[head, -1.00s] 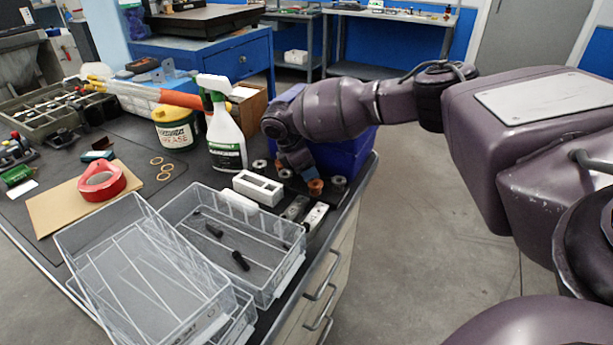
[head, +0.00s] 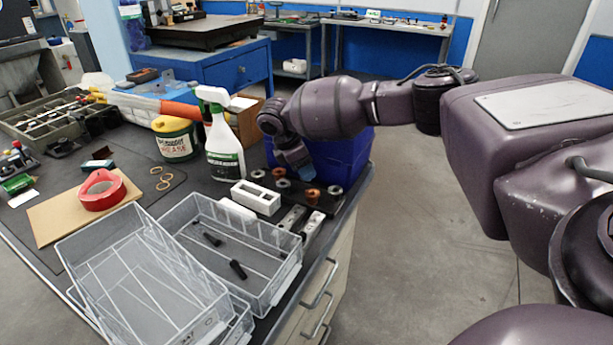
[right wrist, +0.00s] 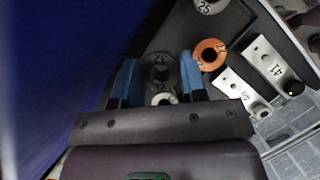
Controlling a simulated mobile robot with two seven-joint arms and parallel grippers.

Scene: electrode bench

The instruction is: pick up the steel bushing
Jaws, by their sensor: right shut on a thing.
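The steel bushing (right wrist: 160,69) is a dark grey ring with a number on its top face. In the right wrist view it sits between the blue fingertips of my right gripper (right wrist: 158,80), which is shut on it. In the head view my right gripper (head: 303,170) is above the dark holder at the bench's right end, and the fingers largely hide the held bushing. It looks raised a little. My left gripper is not in view.
A copper bushing (head: 312,196) and another steel bushing (head: 336,191) stand close by. A white block (head: 256,198), a spray bottle (head: 222,145), wire baskets (head: 245,245) and a blue bin (head: 345,160) surround the spot. Numbered blocks (right wrist: 255,88) lie to the right.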

